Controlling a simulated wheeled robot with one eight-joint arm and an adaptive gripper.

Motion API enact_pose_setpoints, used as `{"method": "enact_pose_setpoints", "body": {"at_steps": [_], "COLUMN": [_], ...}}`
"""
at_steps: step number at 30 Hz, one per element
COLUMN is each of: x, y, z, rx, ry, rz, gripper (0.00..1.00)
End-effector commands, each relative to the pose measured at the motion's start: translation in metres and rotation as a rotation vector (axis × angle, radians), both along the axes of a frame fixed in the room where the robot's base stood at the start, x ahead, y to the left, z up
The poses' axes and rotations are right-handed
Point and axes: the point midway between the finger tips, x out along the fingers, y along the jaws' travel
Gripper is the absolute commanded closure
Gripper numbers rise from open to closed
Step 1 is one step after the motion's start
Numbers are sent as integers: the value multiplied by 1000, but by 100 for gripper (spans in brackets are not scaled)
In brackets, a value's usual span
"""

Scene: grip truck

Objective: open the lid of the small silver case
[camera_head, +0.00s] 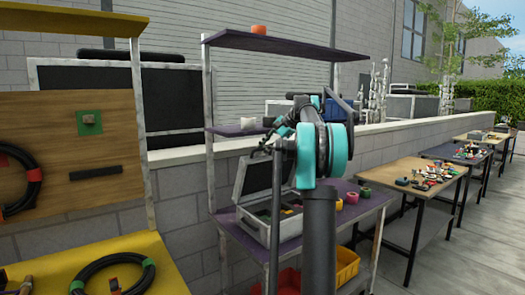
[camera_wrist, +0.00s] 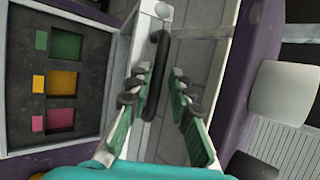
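The small silver case (camera_head: 262,231) stands on the purple shelf table with its lid (camera_head: 238,180) raised steeply, showing a dark inside. My arm covers the case's right part. In the wrist view, the case's rim (camera_wrist: 116,60) runs beside dark foam holding green, yellow and pink pieces.
The purple table (camera_head: 372,205) holds several coloured rings right of the case. An upper purple shelf (camera_head: 285,42) overhangs it. A yellow workbench (camera_head: 170,268) stands at left, and more tables (camera_head: 420,172) line the wall at right. The paved floor at right is free.

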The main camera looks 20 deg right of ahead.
Motion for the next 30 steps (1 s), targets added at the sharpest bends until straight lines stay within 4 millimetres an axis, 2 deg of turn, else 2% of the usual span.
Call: {"method": "enact_pose_setpoints", "body": {"at_steps": [9, 15, 21, 30], "x": [-27, -40, -45, -46], "y": [-37, -54, -61, -61], "z": [45, 67, 76, 77], "rx": [0, 0, 0, 0], "ry": [0, 0, 0, 0], "rz": [-4, -3, -2, -2], "gripper": [80, 80, 80, 80]}}
